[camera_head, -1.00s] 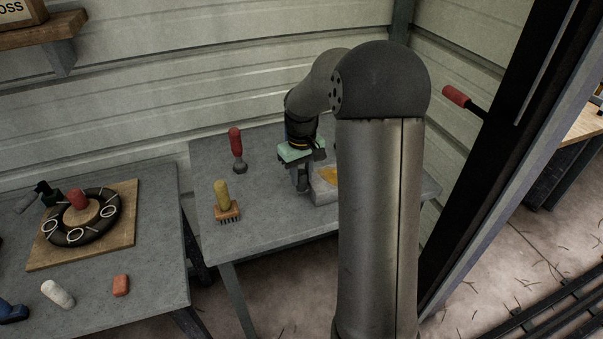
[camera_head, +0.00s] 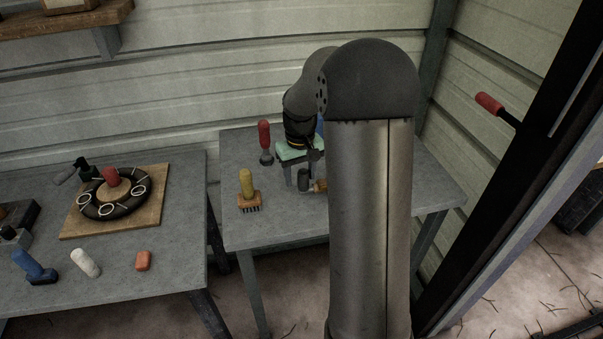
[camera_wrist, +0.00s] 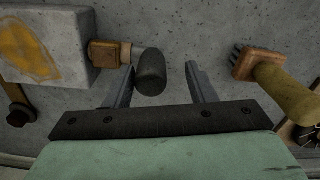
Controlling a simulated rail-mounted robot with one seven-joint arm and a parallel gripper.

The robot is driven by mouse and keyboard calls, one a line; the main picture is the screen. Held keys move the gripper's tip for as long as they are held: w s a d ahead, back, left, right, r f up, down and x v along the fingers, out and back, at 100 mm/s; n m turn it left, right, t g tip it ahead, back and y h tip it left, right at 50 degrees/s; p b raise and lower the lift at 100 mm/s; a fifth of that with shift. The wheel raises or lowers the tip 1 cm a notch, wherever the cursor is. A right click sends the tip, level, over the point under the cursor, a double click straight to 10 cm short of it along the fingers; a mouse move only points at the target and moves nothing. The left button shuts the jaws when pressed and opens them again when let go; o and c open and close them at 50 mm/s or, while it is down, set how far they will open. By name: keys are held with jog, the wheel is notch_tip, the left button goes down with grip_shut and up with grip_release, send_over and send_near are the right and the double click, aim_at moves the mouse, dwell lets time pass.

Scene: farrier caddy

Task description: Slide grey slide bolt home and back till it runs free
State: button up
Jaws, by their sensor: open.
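The slide bolt shows in the wrist view as a dark grey rounded knob (camera_wrist: 150,72) on a pale stem. The stem comes out of a brown collar (camera_wrist: 104,54) on the side of a grey block (camera_wrist: 75,22) with a yellow patch. In the head view the knob (camera_head: 304,181) shows below my gripper, and my arm hides most of the block. My gripper (camera_wrist: 160,67) is open, one finger on each side of the knob. The knob lies nearer the left finger; whether they touch I cannot tell.
A yellow-handled brush (camera_head: 247,188) and a red-handled tool (camera_head: 265,145) stand on the grey table (camera_head: 270,225) left of my gripper. The brush (camera_wrist: 285,90) is close to the right finger in the wrist view. Another table (camera_head: 180,285) stands to the left.

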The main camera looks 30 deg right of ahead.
jog(key=shift+d, duration=0.15)
jog(key=shift+r, duration=0.2)
notch_tip(320, 180, up, 17)
dwell(0.3)
